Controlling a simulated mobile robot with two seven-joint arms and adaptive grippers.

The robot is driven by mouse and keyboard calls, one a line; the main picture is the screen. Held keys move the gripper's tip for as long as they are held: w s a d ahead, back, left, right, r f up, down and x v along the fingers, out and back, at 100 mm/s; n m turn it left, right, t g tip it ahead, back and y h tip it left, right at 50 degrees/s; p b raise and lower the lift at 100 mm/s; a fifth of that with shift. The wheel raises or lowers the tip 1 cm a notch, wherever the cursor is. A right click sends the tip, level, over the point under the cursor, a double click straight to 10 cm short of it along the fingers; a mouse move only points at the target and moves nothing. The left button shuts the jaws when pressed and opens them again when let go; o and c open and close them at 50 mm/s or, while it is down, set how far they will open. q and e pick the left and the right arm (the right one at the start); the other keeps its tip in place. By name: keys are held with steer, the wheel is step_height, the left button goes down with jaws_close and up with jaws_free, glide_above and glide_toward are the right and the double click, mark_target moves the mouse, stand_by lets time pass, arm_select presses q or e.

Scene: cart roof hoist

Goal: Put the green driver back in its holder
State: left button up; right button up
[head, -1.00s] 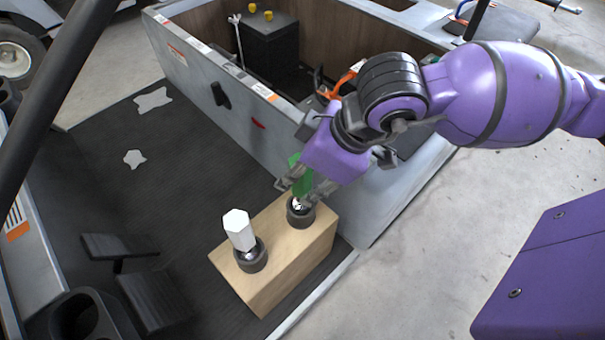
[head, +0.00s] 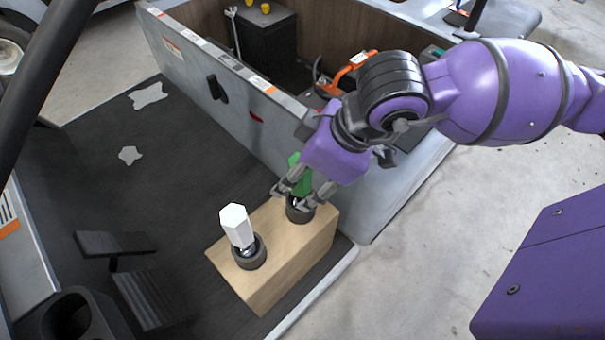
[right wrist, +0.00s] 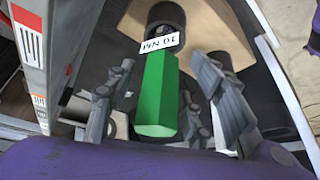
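The green driver (head: 303,181) stands with its lower end at the rear dark ring holder (head: 298,213) on the wooden block (head: 272,262). In the right wrist view the green handle (right wrist: 158,98) lies between my fingers, with a white "10 NM" tag (right wrist: 160,43) near the dark ring (right wrist: 165,14). My right gripper (head: 302,198) is open around the driver, with a gap visible on each side of the handle in the wrist view. The fingers partly hide the driver's lower part, so its full seating cannot be told. My left gripper is not in view.
A white driver (head: 237,226) stands in the front ring holder (head: 250,257) of the same block. A grey cart wall (head: 235,115) rises close behind the block. The dark mat (head: 185,180) left of the block is mostly clear.

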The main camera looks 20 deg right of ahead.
step_height(320, 180, up, 10)
steer(key=shift+r, duration=0.1)
stand_by(0.6)
stand_by(0.4)
